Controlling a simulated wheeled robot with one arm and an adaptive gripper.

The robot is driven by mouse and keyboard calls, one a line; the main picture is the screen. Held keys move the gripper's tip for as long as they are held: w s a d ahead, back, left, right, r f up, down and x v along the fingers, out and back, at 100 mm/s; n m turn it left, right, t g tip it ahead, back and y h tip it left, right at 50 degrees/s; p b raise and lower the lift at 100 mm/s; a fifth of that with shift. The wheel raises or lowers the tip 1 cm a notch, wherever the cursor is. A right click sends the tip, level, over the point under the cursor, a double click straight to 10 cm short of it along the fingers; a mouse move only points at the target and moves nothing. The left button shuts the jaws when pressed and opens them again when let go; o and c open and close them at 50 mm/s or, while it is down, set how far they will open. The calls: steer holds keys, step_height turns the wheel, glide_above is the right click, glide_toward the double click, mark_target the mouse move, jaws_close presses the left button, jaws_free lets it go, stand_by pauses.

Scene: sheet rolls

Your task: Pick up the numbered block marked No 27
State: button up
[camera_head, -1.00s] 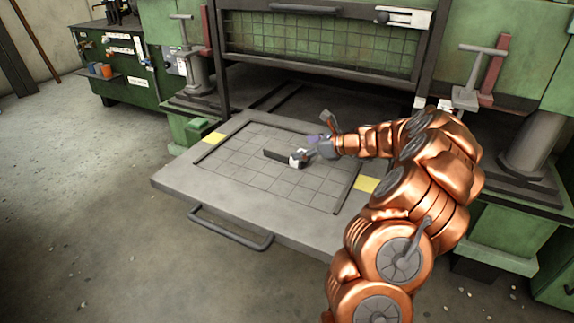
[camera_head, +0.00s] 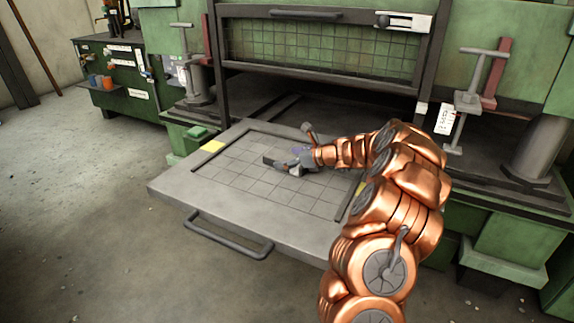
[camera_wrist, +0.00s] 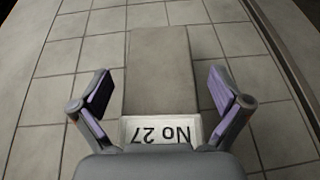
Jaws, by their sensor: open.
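The block marked No 27 (camera_wrist: 160,75) lies on the gridded plate, with its white label nearest my gripper and upside down in the wrist view. In the head view only a dark part of the block (camera_head: 269,161) shows beyond my gripper (camera_head: 290,165). In the wrist view my gripper (camera_wrist: 160,92) is open, with one purple-padded finger on each side of the block. Gaps show between both pads and the block's sides. The label's lower edge is hidden by the gripper body.
The grey plate (camera_head: 190,190) has a grid, yellow corner marks and a handle (camera_head: 228,236) at its front. Green machine frames stand behind and beside it, with a mesh guard (camera_head: 320,50) above. A green bench (camera_head: 120,85) is at the back left. The plate around the block is clear.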

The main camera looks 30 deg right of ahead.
steer(key=c, duration=1.6)
